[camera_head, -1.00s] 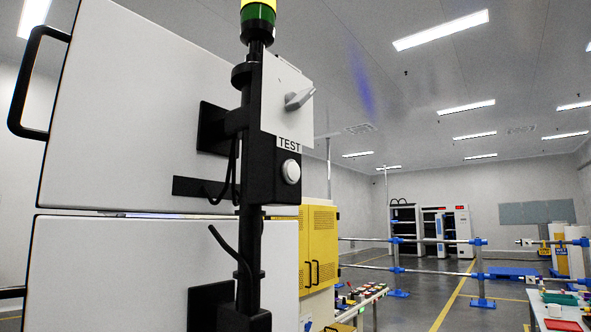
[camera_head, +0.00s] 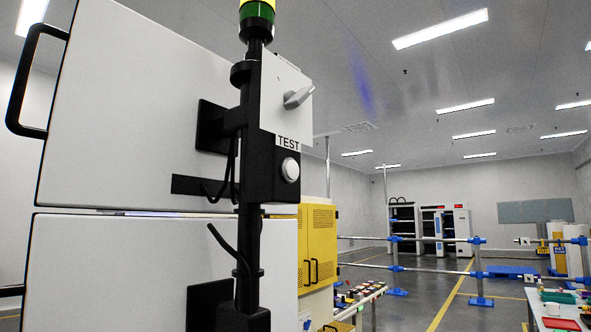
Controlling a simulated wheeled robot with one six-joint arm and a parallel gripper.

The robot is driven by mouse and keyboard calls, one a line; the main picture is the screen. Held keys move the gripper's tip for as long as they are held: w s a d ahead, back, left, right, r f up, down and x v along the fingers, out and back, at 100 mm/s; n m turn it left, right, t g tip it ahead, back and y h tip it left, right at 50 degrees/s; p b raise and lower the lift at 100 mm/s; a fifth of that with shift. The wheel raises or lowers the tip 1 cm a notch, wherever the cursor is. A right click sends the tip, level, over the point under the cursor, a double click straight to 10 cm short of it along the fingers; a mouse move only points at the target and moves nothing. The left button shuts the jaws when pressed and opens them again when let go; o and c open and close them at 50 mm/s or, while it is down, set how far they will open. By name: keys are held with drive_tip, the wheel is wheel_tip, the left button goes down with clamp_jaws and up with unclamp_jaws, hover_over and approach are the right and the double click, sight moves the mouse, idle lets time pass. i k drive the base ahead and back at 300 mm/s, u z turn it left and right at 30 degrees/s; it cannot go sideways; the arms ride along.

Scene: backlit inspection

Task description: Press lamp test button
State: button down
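The lamp test button (camera_head: 290,170) is a round white button on a black box (camera_head: 271,178). A white label reading TEST (camera_head: 288,142) sits just above it. Above the label is a light panel with a grey rotary switch (camera_head: 298,97). The box is on a black pole, topped by a lamp tower (camera_head: 257,12) with green and yellow sections; its top is cut off by the frame. No lit lamp is evident. My gripper is not in view, so its state and distance from the button are hidden.
A large white cabinet (camera_head: 150,110) with a black handle (camera_head: 25,80) fills the left side. A yellow perforated cabinet (camera_head: 318,245) stands behind the pole. A table with small parts (camera_head: 358,297) and pipe railings with blue joints (camera_head: 478,240) are to the right. Open floor (camera_head: 420,290) shows between them.

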sight(292, 169)
drive_tip(key=z, duration=2.35)
drive_tip(key=k, duration=1.45)
drive_tip(key=u, duration=2.2)
